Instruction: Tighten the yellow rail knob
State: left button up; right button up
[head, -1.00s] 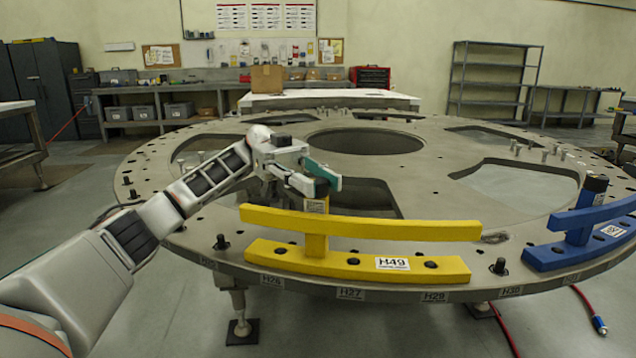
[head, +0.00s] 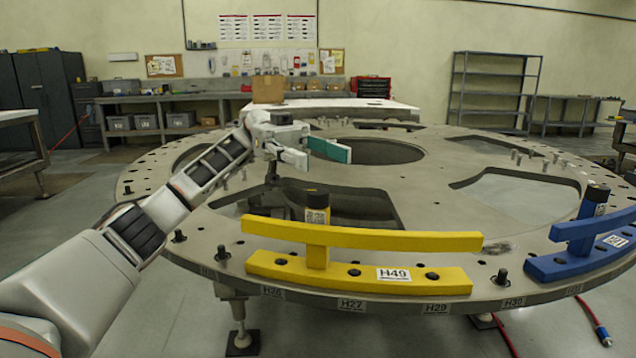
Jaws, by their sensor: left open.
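The yellow rail (head: 360,238) is a bar raised on a post above a yellow base (head: 300,270) labelled H49, at the near edge of the round plate (head: 450,205). Its knob (head: 317,200) is a dark cylinder with a pale label band below it, upright on top of the post. My left gripper (head: 325,158) is open and empty, its teal-padded fingers spread. In the picture it lies above the knob, apart from it. My right gripper is not in view.
A blue rail (head: 585,236) with its own dark knob (head: 597,194) stands at the right edge of the plate. Bolts and pins stick up from the plate, which has large cut-outs. A red hose (head: 590,312) lies on the floor at right.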

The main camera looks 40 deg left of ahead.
aim_at(318, 191)
pick_arm(q)
jog(key=shift+r, duration=1.9)
